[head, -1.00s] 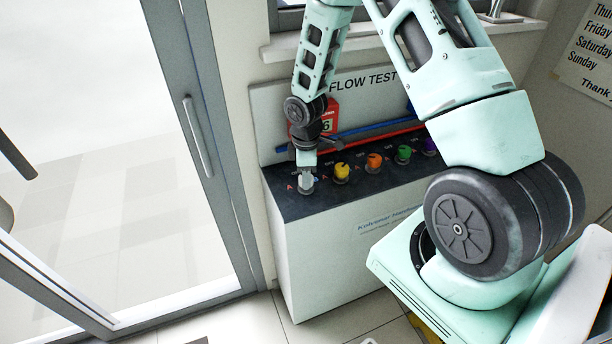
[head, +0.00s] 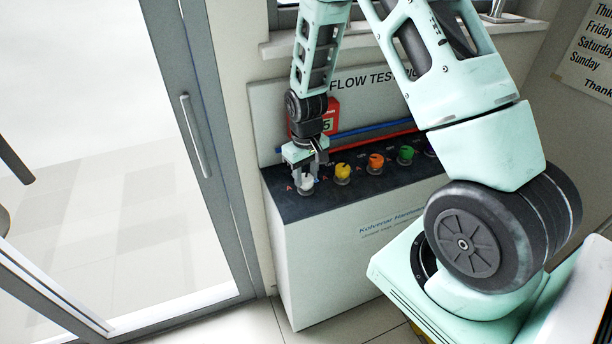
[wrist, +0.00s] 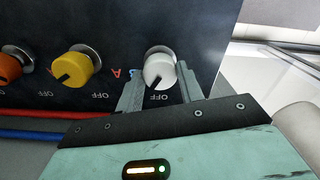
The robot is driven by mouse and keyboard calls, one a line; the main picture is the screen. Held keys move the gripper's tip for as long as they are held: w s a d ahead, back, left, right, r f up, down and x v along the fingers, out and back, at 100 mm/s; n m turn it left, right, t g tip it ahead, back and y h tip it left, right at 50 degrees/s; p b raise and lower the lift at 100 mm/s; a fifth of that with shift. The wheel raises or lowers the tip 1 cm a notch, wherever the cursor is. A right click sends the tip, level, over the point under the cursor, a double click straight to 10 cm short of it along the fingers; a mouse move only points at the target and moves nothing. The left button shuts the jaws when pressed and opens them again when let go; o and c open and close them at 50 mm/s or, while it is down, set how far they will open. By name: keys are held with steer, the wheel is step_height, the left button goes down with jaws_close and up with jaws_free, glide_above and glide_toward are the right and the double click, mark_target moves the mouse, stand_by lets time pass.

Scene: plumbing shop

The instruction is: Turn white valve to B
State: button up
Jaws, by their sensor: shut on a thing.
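The white valve (head: 306,183) is the leftmost knob on the dark panel top in the head view. In the wrist view, the white valve (wrist: 157,68) sits between the two fingers of my gripper (wrist: 160,76), one finger on each side. My gripper (head: 305,166) is shut on it from above. The dark pointer mark on the knob is toward the OFF label (wrist: 162,97), slightly to its left. A blue B (wrist: 134,72) shows left of the knob, partly by a finger. The white valve's A is hidden in the wrist view.
The yellow knob (head: 342,172), orange knob (head: 375,162) and green knob (head: 405,154) follow in a row to the right. Blue and red pipes run behind. A glass door (head: 200,140) stands to the left.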

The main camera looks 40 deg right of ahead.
mark_target(306, 178)
steer(key=m, duration=0.5)
steer(key=shift+m+b, duration=0.3)
steer(key=shift+m, duration=0.1)
stand_by(0.4)
steer(key=o, duration=1)
steer(key=shift+r, duration=0.1)
step_height(306, 178, up, 17)
steer(key=shift+r+b, duration=0.15)
steer(key=shift+b, duration=1)
